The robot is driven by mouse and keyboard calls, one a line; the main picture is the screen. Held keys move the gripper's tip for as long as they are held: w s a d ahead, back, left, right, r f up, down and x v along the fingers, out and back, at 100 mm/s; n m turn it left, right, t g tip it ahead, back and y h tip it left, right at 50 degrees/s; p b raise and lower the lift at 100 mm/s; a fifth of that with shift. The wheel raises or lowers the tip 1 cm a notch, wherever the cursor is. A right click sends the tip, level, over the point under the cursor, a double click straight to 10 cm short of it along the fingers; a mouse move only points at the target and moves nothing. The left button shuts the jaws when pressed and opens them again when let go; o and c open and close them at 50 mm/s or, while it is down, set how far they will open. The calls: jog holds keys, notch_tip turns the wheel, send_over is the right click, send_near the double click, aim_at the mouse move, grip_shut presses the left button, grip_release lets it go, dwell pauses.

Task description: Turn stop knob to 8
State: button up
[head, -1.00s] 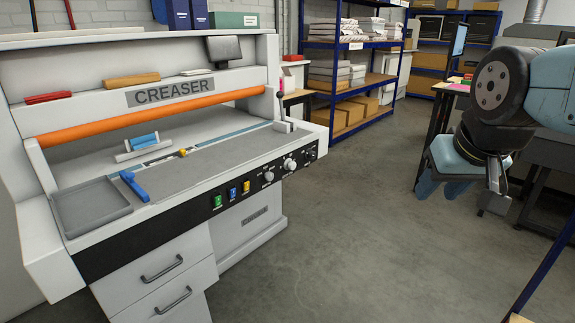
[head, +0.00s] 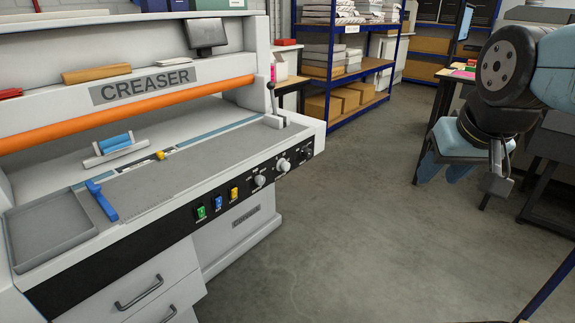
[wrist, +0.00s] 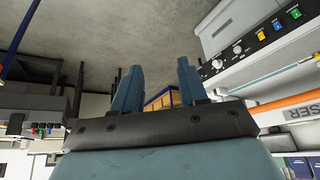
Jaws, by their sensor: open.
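The creaser (head: 60,180) stands at the left in the head view. Its black front panel carries a green, a blue and a yellow switch, then two pale round knobs, a left knob (head: 260,181) and a right knob (head: 284,165). A darker control sits further right. The labels are too small to read, so I cannot tell which is the stop knob or its setting. My gripper (wrist: 157,85) is open and empty in the wrist view, its two blue fingers apart. In the head view it hangs at the right, well away from the panel.
A blue shelving unit (head: 345,124) with boxes and paper stands behind the creaser. A blue lever (head: 102,200) and a grey tray (head: 50,240) are on the creaser's bed. The grey floor (head: 350,230) between my arm and the creaser is clear.

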jog(key=shift+o, duration=1.4)
jog(key=shift+w+d+r, duration=0.1)
jog(key=shift+w+d, duration=0.05)
jog(key=shift+w, duration=0.15)
jog(key=shift+o, duration=1.1)
jog(key=w+d+r+t, duration=0.1)
jog(key=w, duration=0.9)
jog(key=shift+d+t+h, duration=0.3)
jog(key=shift+h, duration=0.1)
jog(key=w+a+f+n+t+y, duration=0.1)
jog(key=w+f+n+t, duration=0.1)
jog(key=w, duration=1.1)
jog(key=w+a+f+n+t, duration=0.1)
jog(key=w+f+t, duration=0.1)
jog(key=w, duration=1)
jog(key=w+a+f+n+t+y, duration=0.1)
jog(key=w+a+f+n+y, duration=0.15)
jog(key=w+f, duration=0.35)
jog(key=w+a+f+n+t+y, duration=0.1)
jog(key=w+a+f+y, duration=0.2)
jog(key=w, duration=0.4)
jog(key=n+g+y, duration=0.2)
jog(key=n+y, duration=0.2)
jog(key=y, duration=0.5)
send_near(288, 168)
jog(key=shift+h, duration=0.25)
jog(key=x, duration=0.9)
jog(key=shift+w+a+r, duration=0.1)
jog(key=shift+a+r, duration=0.05)
jog(key=shift+a, duration=0.15)
